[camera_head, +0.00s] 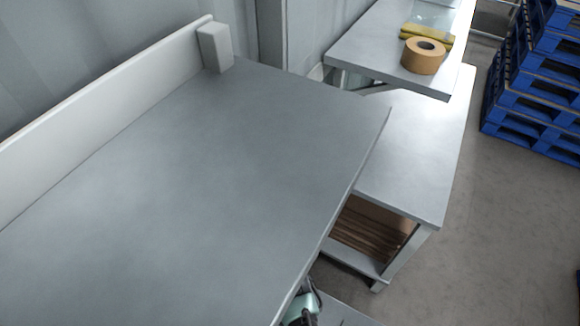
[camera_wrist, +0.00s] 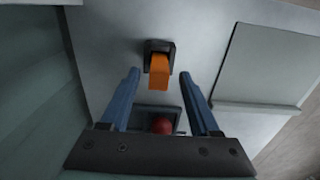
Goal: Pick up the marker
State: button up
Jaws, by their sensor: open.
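I cannot make out a marker in either view. My gripper (camera_wrist: 160,74) shows in the wrist view with its two blue fingers spread apart and nothing held between them. In the picture, an orange block-like thing (camera_wrist: 159,73) lies between the fingertips, at a dark square fitting (camera_wrist: 152,46) on a pale surface. A red rounded thing (camera_wrist: 161,125) in a dark recess shows lower down between the fingers, partly hidden by the gripper's base.
In the head view, the large grey tabletop (camera_head: 190,170) is bare, with a raised white back edge (camera_head: 100,100). A tape roll (camera_head: 423,56) and a yellow item (camera_head: 430,34) lie on a far shelf (camera_head: 375,45). Blue pallets (camera_head: 540,90) are stacked at right.

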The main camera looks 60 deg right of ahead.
jog(key=shift+f, duration=0.85)
grip_shut()
jog(key=shift+r, duration=0.1)
notch_tip(320, 180, up, 10)
jog(key=shift+w+f, duration=0.1)
jog(key=shift+f, duration=0.05)
jog(key=shift+r+p, duration=2.6)
